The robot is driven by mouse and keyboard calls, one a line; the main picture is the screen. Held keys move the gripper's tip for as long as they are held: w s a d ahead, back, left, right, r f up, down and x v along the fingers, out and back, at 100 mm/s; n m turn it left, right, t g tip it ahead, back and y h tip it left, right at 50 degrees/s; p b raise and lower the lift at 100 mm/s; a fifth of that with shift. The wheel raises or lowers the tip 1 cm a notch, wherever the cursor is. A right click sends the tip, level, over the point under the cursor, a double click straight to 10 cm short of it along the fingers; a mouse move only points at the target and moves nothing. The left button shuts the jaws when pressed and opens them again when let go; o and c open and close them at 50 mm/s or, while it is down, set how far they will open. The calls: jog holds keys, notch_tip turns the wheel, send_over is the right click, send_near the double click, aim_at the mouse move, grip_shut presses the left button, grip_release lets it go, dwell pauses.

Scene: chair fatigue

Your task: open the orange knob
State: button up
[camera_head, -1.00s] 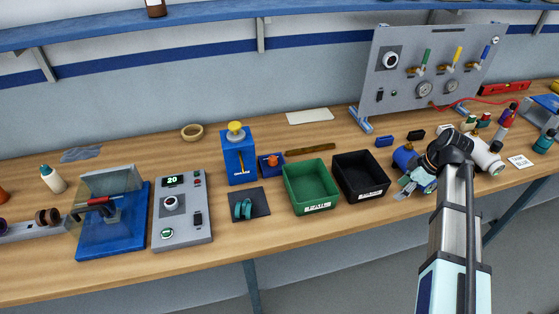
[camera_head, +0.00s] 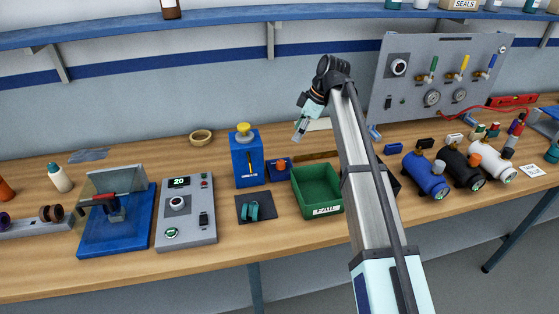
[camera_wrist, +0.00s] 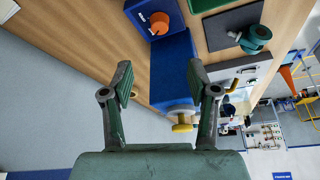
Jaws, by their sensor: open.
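The orange knob (camera_head: 282,162) sits on a small blue block (camera_head: 278,173) on the bench, just right of a blue box with a yellow top (camera_head: 245,157). In the wrist view the orange knob (camera_wrist: 159,23) is at the top, on its blue base (camera_wrist: 172,36), beyond the fingertips. My gripper (camera_head: 298,133) is raised above the bench, up and slightly right of the knob, pointing down to the left. In the wrist view my gripper (camera_wrist: 160,85) is open, with nothing between its two fingers.
A green bin (camera_head: 316,190) stands right of the knob, and my arm partly hides a black bin (camera_head: 391,181) beside it. A dark pad with a teal part (camera_head: 252,209) lies in front of the blue box. A panel with valves (camera_head: 440,75) stands at right.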

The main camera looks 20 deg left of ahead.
aim_at(281, 162)
jog(key=p+x, duration=0.3)
jog(key=x, duration=1.1)
jog(key=shift+f, duration=0.1)
jog(key=shift+d, duration=0.1)
grip_shut()
